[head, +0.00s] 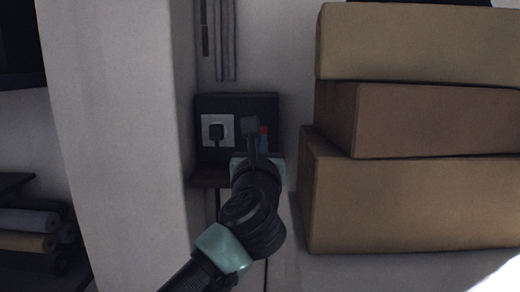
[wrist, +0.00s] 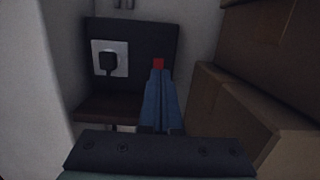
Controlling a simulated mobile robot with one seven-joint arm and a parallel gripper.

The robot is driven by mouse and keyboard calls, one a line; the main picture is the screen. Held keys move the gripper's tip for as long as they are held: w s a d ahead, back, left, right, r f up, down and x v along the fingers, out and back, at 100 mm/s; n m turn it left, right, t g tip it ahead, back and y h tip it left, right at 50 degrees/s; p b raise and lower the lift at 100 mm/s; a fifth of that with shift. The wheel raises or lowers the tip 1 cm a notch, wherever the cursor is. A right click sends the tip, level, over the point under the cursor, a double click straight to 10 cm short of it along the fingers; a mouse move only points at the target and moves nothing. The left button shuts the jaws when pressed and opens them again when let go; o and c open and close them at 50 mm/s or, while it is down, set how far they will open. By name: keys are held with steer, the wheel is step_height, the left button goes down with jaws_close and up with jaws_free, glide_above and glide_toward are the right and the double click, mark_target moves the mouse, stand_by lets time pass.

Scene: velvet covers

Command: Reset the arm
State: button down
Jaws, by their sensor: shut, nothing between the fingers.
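My gripper (head: 263,140) is in front of the dark panel in the head view, partly hidden behind my own wrist. In the wrist view its two blue fingers (wrist: 158,80) are together, with nothing held between them. A small red square (wrist: 159,63) shows right at the fingertips, and also in the head view (head: 263,130). I cannot tell whether it belongs to the panel behind or touches the fingers. My arm reaches up from the bottom of the head view.
The dark panel (wrist: 142,36) carries a white socket with a black plug (head: 217,132). A brown ledge (wrist: 106,109) is below it. Stacked cardboard boxes (head: 420,190) stand close on the right, a pale pillar (head: 120,140) on the left. Rolled fabrics (head: 28,220) lie at far left.

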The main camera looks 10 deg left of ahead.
steer(key=s+d+r+n+t+h+b, duration=0.1)
steer(key=s+d+r+n+t+h, duration=0.1)
steer(key=s+d+r+n+h, duration=0.5)
steer(key=s+d+r+n+t+b, duration=0.25)
steer(key=s+d+n, duration=0.2)
steer(key=d, duration=0.55)
steer(key=s+a+n+t+y+b, duration=0.1)
steer(key=s+a+n+t+y, duration=0.2)
steer(key=s+n, duration=1.3)
steer(key=a+n+t, duration=0.1)
steer(key=n, duration=0.5)
steer(key=shift+r+b, duration=0.3)
steer(key=shift+r, duration=0.1)
